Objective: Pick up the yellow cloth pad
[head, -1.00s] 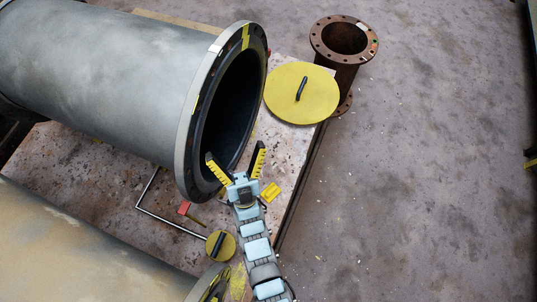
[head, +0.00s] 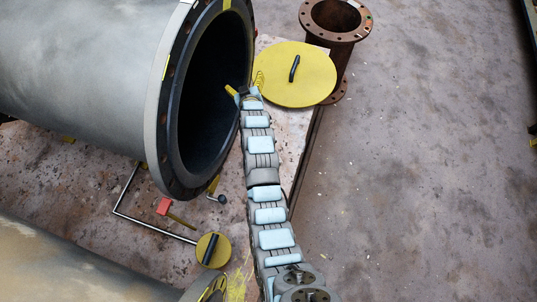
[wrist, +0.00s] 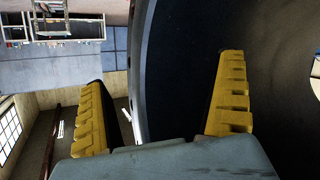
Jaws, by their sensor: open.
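My gripper (head: 245,86) is at the right side of the large pipe's open mouth, near the big yellow disc. In the wrist view my gripper (wrist: 162,78) is open, its two yellow ridged fingers spread wide. The dark lined rim of the pipe passes beyond and between them, and nothing is held. I cannot make out the yellow cloth pad for certain in either current view. A small flat yellow piece lay on the board beside my gripper in the earlier head view; my arm now covers that area.
The large grey pipe (head: 90,70) with its dark flange lies left of my arm. A yellow disc with a handle (head: 290,75) and a rusty flanged pipe (head: 337,25) are at the back. A small yellow disc (head: 213,249) and a red-headed tool (head: 166,207) lie nearer.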

